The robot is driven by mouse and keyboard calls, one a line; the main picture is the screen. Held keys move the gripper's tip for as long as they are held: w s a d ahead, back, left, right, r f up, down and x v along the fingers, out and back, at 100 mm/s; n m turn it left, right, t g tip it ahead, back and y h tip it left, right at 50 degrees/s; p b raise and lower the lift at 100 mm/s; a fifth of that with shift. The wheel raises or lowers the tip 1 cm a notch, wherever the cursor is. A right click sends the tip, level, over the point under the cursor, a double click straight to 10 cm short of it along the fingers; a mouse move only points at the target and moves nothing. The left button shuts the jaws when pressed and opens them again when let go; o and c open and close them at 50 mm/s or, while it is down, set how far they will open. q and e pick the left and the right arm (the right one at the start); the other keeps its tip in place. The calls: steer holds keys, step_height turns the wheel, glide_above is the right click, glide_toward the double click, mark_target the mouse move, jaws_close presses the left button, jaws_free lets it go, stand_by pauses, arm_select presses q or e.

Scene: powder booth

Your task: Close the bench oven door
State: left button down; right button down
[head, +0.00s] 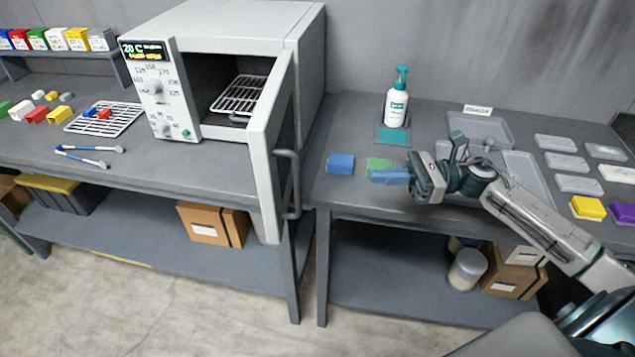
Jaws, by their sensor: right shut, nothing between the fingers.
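The bench oven (215,22) is a white box with a dial panel, standing on the left bench. Its door (262,150) is open, hinged at the oven's right side and swung out toward me past the bench's front edge. The door's grey bar handle (289,185) is on its outer face, which faces right. A wire rack (240,95) shows inside the oven. My right gripper (376,176) is shut and empty, its blue fingers pointing left over the right bench. It is well to the right of the door handle, not touching it. My left gripper is not in view.
On the right bench (335,190), a blue block (340,163) and a green piece (380,163) lie near my right gripper. A pump bottle (396,105) and grey trays (480,128) stand behind. Blue-handled tongs (90,155) lie left of the oven.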

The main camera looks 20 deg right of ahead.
steer(key=w+a+n+g+p, duration=0.1)
steer(key=w+a+p, duration=0.2)
steer(key=a+p, duration=0.4)
steer(key=a, duration=0.6)
steer(key=shift+n, duration=0.3)
stand_by(0.5)
